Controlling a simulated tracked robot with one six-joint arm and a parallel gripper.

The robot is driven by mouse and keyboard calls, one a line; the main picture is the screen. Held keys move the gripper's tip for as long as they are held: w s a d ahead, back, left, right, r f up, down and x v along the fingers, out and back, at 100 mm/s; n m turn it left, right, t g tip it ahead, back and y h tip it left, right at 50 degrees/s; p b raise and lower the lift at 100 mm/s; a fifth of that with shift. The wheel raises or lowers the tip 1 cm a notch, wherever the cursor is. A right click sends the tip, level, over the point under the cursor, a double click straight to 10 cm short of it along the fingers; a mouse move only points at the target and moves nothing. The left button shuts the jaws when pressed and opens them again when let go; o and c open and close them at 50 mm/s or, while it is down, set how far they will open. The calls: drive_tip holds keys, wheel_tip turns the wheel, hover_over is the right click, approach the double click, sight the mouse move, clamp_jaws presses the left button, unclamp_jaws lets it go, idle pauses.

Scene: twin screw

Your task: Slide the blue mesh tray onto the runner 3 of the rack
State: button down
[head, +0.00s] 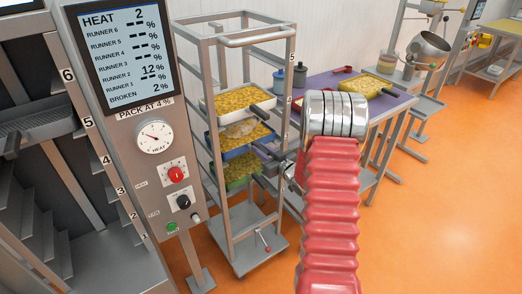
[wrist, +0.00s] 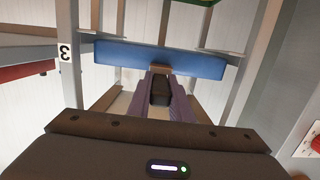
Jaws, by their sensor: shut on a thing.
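The blue mesh tray (head: 233,153) sits between the posts of the wheeled rack (head: 217,110), filled with yellow pieces. In the wrist view its blue front wall (wrist: 150,58) spans between two posts, close beside a label 3 (wrist: 65,53) on the left post. My gripper (head: 274,157) is at the tray's front right in the head view, partly hidden by my red arm. In the wrist view my gripper (wrist: 160,84) is shut on the tray's dark handle (wrist: 160,93). Whether the tray rests on the runner is hidden.
A pale tray (head: 236,102) is above the blue one, a green tray (head: 240,180) below. A heating cabinet (head: 130,120) with numbered runners stands left. A purple table (head: 325,88) with pots and another tray is behind right. Orange floor (head: 435,200) is open at right.

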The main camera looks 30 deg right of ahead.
drive_tip(key=shift+f, duration=0.15)
drive_tip(key=c, duration=1.5)
unclamp_jaws()
drive_tip(key=shift+f, duration=0.1)
drive_tip(key=shift+c, duration=0.2)
drive_tip(key=shift+f, duration=0.1)
drive_tip(key=shift+s, duration=0.1)
drive_tip(key=s+r, duration=0.1)
drive_tip(key=s, duration=1.2)
drive_tip(key=shift+s+d+r, duration=0.2)
drive_tip(key=shift+s+r, duration=0.05)
drive_tip(key=shift+r, duration=0.1)
drive_tip(key=shift+s, duration=0.1)
